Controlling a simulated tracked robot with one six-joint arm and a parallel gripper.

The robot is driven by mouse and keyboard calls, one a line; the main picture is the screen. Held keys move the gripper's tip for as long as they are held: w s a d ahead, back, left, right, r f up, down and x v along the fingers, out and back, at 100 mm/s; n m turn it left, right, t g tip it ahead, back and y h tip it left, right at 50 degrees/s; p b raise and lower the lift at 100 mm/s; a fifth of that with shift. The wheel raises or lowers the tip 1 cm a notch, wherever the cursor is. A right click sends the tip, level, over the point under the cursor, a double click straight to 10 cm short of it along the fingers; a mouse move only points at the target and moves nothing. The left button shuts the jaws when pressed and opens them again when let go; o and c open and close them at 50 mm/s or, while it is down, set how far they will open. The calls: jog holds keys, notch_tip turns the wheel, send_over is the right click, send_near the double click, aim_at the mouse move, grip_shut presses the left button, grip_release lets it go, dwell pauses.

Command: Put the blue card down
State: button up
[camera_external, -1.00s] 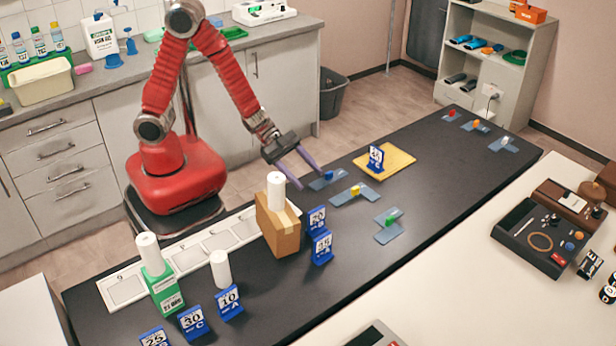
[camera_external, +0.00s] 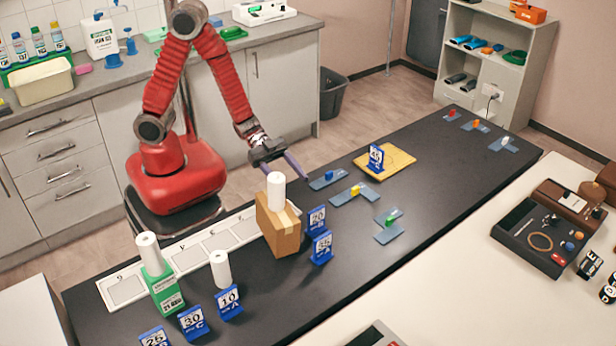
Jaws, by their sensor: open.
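Several blue number cards stand upright on the black table. One blue card (camera_external: 375,157) stands on the yellow board (camera_external: 397,163). Two more, a blue 20 card (camera_external: 316,220) and a blue 35 card (camera_external: 321,247), stand just right of the cardboard box. A blue 10 card (camera_external: 229,302), a blue 30 card (camera_external: 193,322) and a blue 25 card (camera_external: 154,338) stand at the near left. My gripper (camera_external: 286,172) is open and empty, above the table behind the box. It touches no card that I can see; one finger is partly hidden.
The cardboard box (camera_external: 278,228) bears a white cylinder (camera_external: 276,190) close to my gripper. A green box (camera_external: 162,288) with another white cylinder and a lone white cylinder (camera_external: 220,269) stand left. Flat blue pieces with coloured blocks (camera_external: 352,193) lie right. The table's front middle is clear.

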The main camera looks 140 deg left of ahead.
jog(key=x, duration=0.5)
jog(key=shift+w+f, duration=0.1)
jog(key=shift+w, duration=0.2)
jog(key=shift+w, duration=0.15)
jog(key=x, duration=0.5)
jog(key=shift+a+f, duration=0.1)
jog(key=shift+a, duration=0.05)
jog(key=shift+c, duration=0.6)
jog(key=c, duration=1.2)
notch_tip(320, 180, up, 10)
